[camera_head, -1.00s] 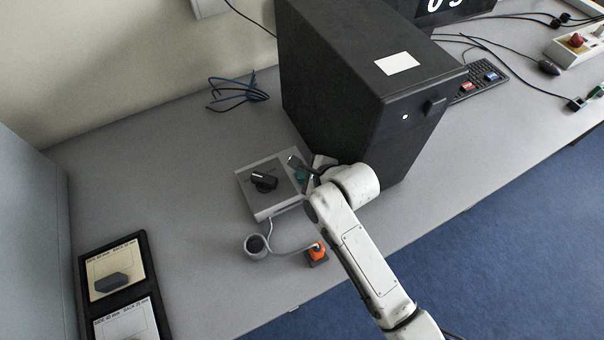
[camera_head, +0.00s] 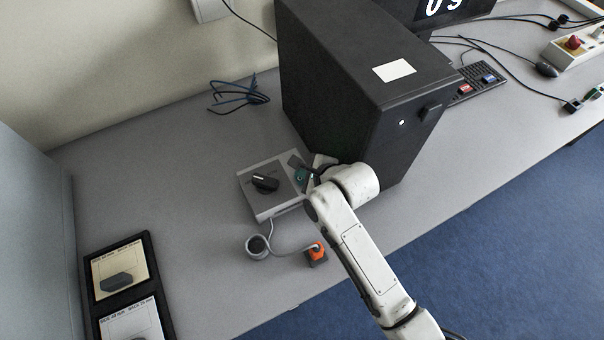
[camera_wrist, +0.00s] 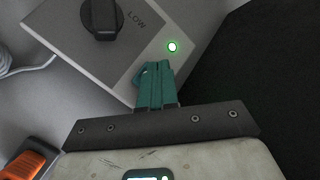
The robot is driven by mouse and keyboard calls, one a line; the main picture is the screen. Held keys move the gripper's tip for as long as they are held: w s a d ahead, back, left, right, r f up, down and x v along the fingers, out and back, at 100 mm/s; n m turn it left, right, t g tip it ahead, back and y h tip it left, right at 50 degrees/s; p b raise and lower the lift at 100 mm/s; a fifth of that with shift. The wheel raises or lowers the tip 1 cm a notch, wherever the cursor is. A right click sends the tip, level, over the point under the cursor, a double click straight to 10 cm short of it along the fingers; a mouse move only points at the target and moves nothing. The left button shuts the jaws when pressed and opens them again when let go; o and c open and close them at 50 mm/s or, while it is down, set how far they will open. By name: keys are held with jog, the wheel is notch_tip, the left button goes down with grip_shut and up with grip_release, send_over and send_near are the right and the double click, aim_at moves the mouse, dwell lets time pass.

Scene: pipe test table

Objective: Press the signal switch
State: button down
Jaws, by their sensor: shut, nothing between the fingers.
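A grey box (camera_head: 262,208) stands on the table in front of the black cabinet. It carries a black knob (camera_head: 265,183), which also shows in the wrist view (camera_wrist: 102,18) beside the word LOW. A small round green light or button (camera_wrist: 172,47) glows on the box's top panel; no label names it as the signal switch. My gripper (camera_wrist: 155,70) has teal fingers, shut and empty. Their tips are just below the green light in the wrist view; I cannot tell whether they touch the panel. In the head view my gripper (camera_head: 302,175) is over the box's right part.
The large black cabinet (camera_head: 345,100) stands close to the right of my gripper. An orange block-like part (camera_head: 316,252) and a grey cup-like ring (camera_head: 257,247) with a cable lie in front of the box. A black tray (camera_head: 158,275) lies at left. The table between is clear.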

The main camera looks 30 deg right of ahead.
notch_tip(320, 180, up, 5)
jog(key=p, duration=0.5)
dwell(1.1)
